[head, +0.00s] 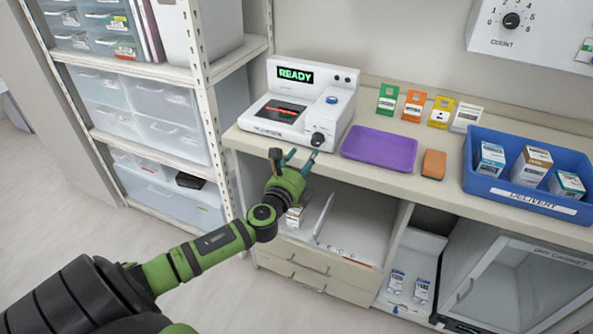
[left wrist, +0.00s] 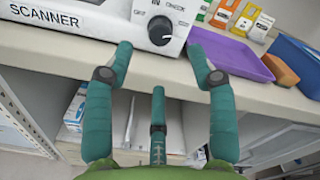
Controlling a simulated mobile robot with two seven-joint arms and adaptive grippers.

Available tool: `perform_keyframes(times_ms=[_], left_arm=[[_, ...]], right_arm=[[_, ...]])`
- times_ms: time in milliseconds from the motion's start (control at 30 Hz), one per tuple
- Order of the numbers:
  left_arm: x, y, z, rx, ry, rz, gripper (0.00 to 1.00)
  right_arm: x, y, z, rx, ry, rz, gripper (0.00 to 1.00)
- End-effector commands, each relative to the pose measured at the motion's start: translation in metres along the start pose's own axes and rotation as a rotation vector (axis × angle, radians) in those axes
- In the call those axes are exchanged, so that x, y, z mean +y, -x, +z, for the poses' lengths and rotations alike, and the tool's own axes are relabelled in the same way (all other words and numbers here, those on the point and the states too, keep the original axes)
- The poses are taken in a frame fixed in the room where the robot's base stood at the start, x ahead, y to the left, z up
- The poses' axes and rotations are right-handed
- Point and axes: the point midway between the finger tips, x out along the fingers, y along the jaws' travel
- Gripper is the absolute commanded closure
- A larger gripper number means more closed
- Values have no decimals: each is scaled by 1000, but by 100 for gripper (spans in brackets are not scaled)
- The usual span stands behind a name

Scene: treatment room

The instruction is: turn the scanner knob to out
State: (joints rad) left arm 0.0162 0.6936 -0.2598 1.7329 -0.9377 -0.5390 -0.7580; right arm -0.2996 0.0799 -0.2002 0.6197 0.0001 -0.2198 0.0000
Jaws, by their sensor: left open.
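The white scanner (head: 288,108) stands on the counter at the centre of the head view, its screen reading READY in green. Its black knob (head: 317,139) is at the lower right of its front. In the left wrist view the knob (left wrist: 161,30) is large, with IN above it, CHECK to the upper right and OFF or OUT to the left, hard to read. My left gripper (head: 294,160) is open and empty, just below and in front of the knob. In the left wrist view its teal fingers (left wrist: 165,70) spread to either side below the knob, apart from it. My right gripper is not in view.
A purple tray (head: 379,150) and an orange block (head: 433,164) lie right of the scanner. Several coloured cards (head: 413,106) stand behind. A blue DELIVERY bin (head: 527,203) holds boxes at the right. A shelf rack (head: 207,100) stands close on the left.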

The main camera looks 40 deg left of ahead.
Motion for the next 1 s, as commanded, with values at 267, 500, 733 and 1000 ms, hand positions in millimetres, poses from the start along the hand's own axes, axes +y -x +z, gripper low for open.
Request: perform_keyframes(times_ms=[267, 500, 733, 1000], left_arm=[[0, 40, 0, 1, 1, 0, 43], [0, 47, 1, -2, 0, 0, 43], [0, 46, 1, -2, 0, 0, 43], [3, 46, -2, 3, 7, 8, 43]], right_arm=[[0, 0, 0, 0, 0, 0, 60], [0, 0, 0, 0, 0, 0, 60], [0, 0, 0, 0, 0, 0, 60], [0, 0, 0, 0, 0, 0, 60]])
